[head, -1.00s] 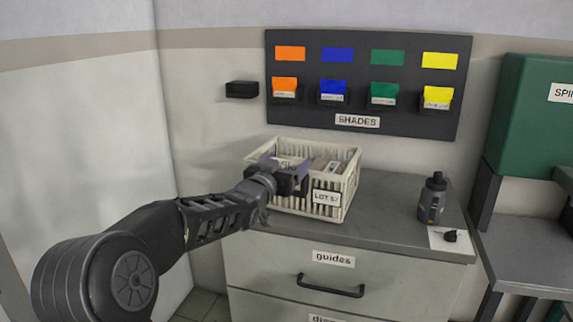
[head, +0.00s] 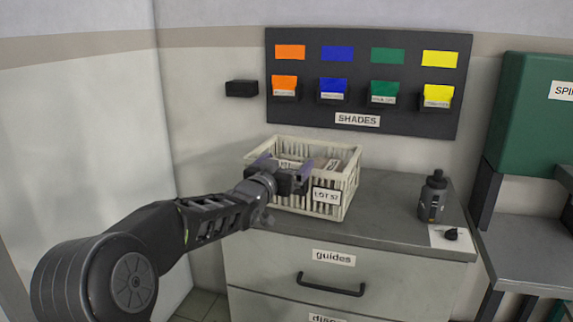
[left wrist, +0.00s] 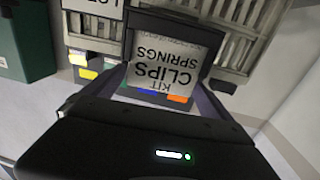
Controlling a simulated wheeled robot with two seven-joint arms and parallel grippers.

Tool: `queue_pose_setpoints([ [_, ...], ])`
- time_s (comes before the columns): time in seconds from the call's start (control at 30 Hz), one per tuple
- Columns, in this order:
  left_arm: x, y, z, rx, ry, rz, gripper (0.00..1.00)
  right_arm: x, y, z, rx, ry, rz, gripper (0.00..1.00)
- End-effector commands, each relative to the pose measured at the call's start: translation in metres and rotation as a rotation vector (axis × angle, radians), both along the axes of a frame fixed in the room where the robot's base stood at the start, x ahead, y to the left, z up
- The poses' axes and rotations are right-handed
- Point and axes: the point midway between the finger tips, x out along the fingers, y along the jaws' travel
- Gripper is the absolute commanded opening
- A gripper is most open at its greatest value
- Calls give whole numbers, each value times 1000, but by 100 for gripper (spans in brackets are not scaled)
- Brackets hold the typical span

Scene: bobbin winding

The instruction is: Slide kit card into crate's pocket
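The cream slatted crate (head: 346,190) with the LOT 57 label stands on the grey cabinet top. My left gripper (head: 283,169) is over the crate's left part, its two purple fingertips spread apart. In the left wrist view, the white kit card (left wrist: 165,70), printed KIT CLIPS SPRINGS, stands between the spread fingers. A dark frame, seemingly the pocket (left wrist: 180,22), lies around the card's top and side in that picture. The fingers look clear of the card. The card's far end and how deep it sits are hidden. My right gripper is not in view.
The SHADES board (head: 399,118) with coloured bins hangs behind the crate. A black empty holder (head: 241,88) is left of it. A dark bottle (head: 432,197) stands at the right on the cabinet top, which is clear between crate and bottle.

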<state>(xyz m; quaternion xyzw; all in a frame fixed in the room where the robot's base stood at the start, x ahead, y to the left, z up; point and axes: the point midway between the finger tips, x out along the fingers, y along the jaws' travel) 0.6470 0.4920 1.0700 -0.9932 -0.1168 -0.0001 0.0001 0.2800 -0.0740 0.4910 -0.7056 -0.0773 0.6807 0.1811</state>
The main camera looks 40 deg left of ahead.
Motion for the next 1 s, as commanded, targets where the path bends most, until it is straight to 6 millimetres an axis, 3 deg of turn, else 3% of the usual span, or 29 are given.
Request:
queue_pose_setpoints([
  [0.37, -5, -1, 0, 0, 0, 0, 100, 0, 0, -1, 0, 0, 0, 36],
  [0.8, -66, -16, 0, 1, -2, 0, 100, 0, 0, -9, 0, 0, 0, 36],
  [1.0, -76, -18, 0, -1, 0, 1, 100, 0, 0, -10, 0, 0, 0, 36],
])
